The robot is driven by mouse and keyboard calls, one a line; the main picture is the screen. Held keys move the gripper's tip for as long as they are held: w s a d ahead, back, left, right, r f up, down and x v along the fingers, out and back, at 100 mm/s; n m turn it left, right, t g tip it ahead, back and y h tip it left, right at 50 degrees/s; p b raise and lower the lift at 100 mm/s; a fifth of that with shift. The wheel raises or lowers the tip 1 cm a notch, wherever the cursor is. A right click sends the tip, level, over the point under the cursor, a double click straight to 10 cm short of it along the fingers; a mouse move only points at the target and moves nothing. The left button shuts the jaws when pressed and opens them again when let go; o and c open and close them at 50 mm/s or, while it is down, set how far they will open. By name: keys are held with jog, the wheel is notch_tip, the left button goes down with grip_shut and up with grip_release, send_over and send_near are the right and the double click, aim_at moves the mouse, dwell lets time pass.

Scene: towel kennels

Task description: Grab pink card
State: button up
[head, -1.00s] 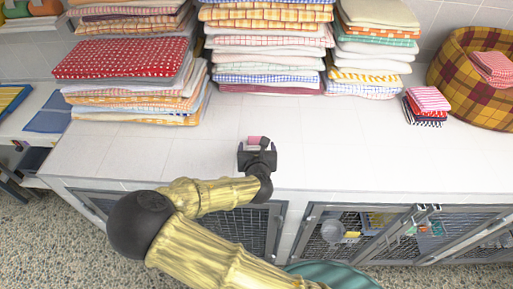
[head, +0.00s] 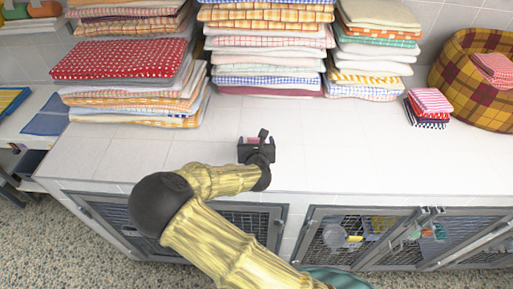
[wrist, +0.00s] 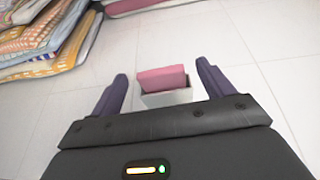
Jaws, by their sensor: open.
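The pink card (wrist: 162,78) stands up out of a small white holder (wrist: 167,98) on the white tiled counter, in the wrist view. My gripper (wrist: 162,82) is open, with one dark purple finger on each side of the card and holder. Neither finger visibly touches them. In the head view my gripper (head: 256,142) is low over the counter, and a bit of the pink card (head: 253,140) shows between the fingers. The rest of the card is hidden by the gripper there.
Tall stacks of folded towels (head: 270,45) stand along the back of the counter (head: 340,150). A small towel pile (head: 430,105) and a plaid basket (head: 470,90) are at the right. The counter around my gripper is clear. Wire-door kennels (head: 400,240) are below.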

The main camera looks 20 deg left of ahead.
dwell(0.3)
jog(key=c, duration=1.1)
jog(key=shift+o, duration=0.2)
notch_tip(320, 180, up, 10)
jog(key=b, duration=0.2)
